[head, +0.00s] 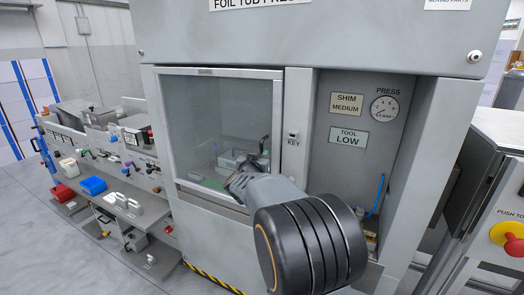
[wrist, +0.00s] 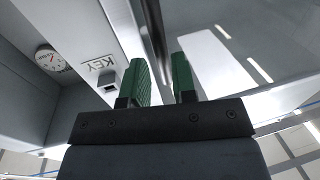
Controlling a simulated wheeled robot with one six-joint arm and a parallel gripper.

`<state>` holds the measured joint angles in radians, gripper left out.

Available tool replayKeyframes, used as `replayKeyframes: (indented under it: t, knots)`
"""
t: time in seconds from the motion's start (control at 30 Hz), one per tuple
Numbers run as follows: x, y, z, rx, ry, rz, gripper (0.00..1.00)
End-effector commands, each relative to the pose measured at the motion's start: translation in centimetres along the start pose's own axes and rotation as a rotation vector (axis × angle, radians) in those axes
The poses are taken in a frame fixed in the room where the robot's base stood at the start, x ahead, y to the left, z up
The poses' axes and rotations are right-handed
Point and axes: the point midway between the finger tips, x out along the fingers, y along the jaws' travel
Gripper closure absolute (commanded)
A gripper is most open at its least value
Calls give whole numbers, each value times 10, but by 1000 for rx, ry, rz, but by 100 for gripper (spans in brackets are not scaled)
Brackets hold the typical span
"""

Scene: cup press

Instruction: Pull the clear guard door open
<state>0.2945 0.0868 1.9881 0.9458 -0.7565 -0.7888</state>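The clear guard door (head: 215,120), a transparent pane in a pale frame, covers the left opening of the grey press in the head view and looks closed. A dark upright piece (head: 264,146), perhaps its handle, shows near the right edge. My gripper (head: 236,183) is in front of the lower right part of the door, partly hidden by my arm. In the wrist view its green fingers (wrist: 163,82) stand apart with a gap between them. A shiny bar or door edge (wrist: 156,40) runs just beyond that gap; I cannot tell whether the fingers touch it.
A key switch labelled KEY (head: 292,136) sits right of the door; it also shows left of the fingers in the wrist view. Further right is a recess with a PRESS gauge (head: 384,107). A bench (head: 110,195) with bins stands left. A red button (head: 514,245) is far right.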

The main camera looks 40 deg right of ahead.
Motion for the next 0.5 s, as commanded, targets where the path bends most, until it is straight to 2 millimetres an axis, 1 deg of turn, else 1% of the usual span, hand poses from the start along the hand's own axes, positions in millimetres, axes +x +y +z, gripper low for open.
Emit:
replayKeyframes:
  t: [0.03, 0.2, 0.33, 0.5]
  knots:
    - [9, 0, 0, 0, -1, 1, 75]
    - [31, -1, 0, -1, -1, -1, 75]
    - [41, -1, 0, 1, -1, -2, 75]
    - [47, -1, 0, 1, 0, -3, 75]
